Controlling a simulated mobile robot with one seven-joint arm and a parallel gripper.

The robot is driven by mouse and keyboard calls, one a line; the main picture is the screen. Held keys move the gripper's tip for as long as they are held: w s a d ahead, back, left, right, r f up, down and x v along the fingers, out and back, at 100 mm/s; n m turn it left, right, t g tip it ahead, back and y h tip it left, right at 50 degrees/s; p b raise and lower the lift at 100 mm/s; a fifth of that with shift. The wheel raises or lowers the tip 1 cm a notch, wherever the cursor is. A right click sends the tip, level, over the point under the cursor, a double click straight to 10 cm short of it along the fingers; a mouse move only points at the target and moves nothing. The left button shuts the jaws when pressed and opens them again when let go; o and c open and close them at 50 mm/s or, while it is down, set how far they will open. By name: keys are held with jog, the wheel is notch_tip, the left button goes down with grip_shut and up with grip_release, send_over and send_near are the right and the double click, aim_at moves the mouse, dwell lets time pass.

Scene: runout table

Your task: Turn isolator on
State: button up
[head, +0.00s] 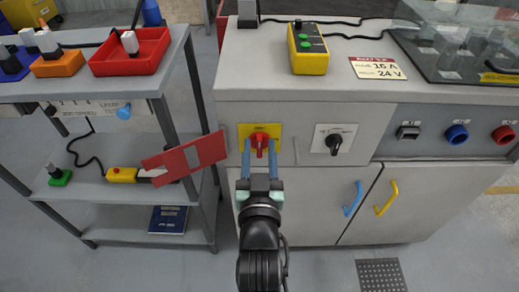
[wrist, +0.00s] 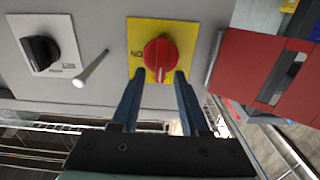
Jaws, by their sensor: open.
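The isolator is a red rotary knob (head: 261,144) on a yellow plate (head: 247,131) on the front of the grey cabinet. In the wrist view, which is turned over, the knob (wrist: 156,52) has a white line pointing to the picture's bottom. The "ON" lettering is upside down, left of the knob on the yellow plate (wrist: 178,31). My gripper (head: 260,146) is open, its blue fingers pointing at the knob. In the wrist view the fingertips (wrist: 158,77) are one on each side of the knob's lower edge. Whether they touch it is unclear.
A black rotary switch (head: 335,143) on a white plate is right of the isolator. A red panel (head: 187,158) sticks out close by on the left, beside the shelf rack (head: 133,84). A yellow button box (head: 308,50) stands on the cabinet top. Cabinet doors below have blue and yellow handles.

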jog(key=shift+w, duration=0.25)
grip_shut()
